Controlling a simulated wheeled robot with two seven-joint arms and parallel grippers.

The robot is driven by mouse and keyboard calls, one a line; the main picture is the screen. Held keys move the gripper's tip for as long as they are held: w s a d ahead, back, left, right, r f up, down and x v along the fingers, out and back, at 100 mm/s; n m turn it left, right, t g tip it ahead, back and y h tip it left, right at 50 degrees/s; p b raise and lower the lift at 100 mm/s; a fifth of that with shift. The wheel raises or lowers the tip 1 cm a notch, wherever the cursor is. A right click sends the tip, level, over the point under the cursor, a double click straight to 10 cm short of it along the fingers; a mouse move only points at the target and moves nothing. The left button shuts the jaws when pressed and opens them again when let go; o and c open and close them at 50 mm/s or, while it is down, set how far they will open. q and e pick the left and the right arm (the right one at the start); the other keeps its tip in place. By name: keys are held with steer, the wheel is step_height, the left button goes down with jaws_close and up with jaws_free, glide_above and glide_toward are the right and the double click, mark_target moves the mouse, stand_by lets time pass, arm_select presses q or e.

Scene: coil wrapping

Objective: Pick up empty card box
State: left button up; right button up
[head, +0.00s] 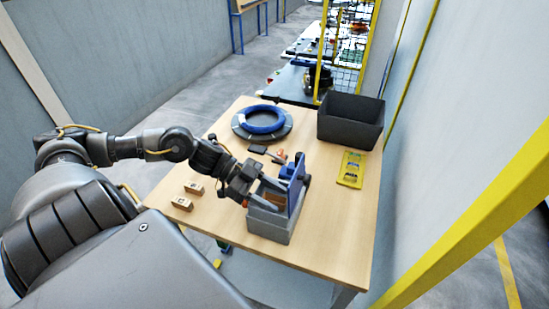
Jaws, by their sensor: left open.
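Two small brown card boxes, one farther back (194,188) and one nearer (182,204), lie on the left side of the wooden table. I cannot tell whether they are empty. My left gripper (268,193) is open, to the right of them, at a grey bin (268,226) with an upright blue panel (297,188). A brown-orange piece (273,198) shows at the bin, close to the fingers. Whether the fingers touch it cannot be told. My right gripper is out of view.
On the wooden table (335,235) a blue ring coil (262,120) lies on a dark disc at the back. A dark open crate (351,121) stands back right, with a yellow card (351,169) in front. A small black item (258,149) lies mid-table. The front right is clear.

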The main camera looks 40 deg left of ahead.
mark_target(272, 197)
arm_select(q)
steer(key=shift+c, duration=0.5)
jaws_close()
step_height(272, 197, up, 8)
steer(key=shift+f, duration=0.25)
step_height(272, 197, up, 10)
steer(key=p, duration=0.3)
steer(key=shift+r, duration=0.25)
